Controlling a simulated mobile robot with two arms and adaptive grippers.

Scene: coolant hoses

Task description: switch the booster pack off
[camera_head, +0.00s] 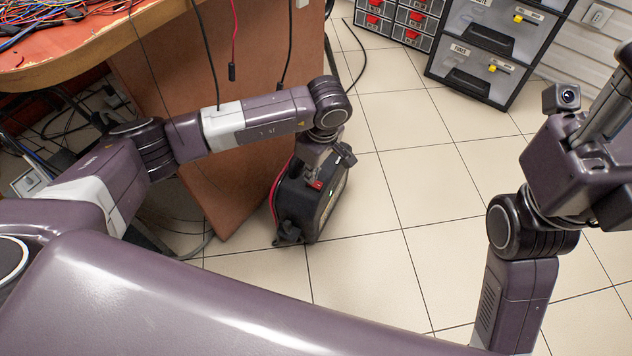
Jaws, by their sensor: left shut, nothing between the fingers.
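The booster pack (328,208) is a black case standing on the tiled floor beside the brown desk panel. A small red switch (316,185) shows on its top; I cannot make out which way it is set. A red cable and black clamp parts are at its left side. My left gripper (315,176) is shut and empty, pointing down just over the red switch. I cannot tell whether its tips touch the switch. It hides part of the pack's top. My right arm is raised at the right edge, and its fingers cannot be made out.
The brown desk (130,45) stands left, with tangled wires on top and cables hanging near my left arm. Drawer cabinets (470,85) stand at the back. The tiled floor (410,190) between the pack and my right arm is clear.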

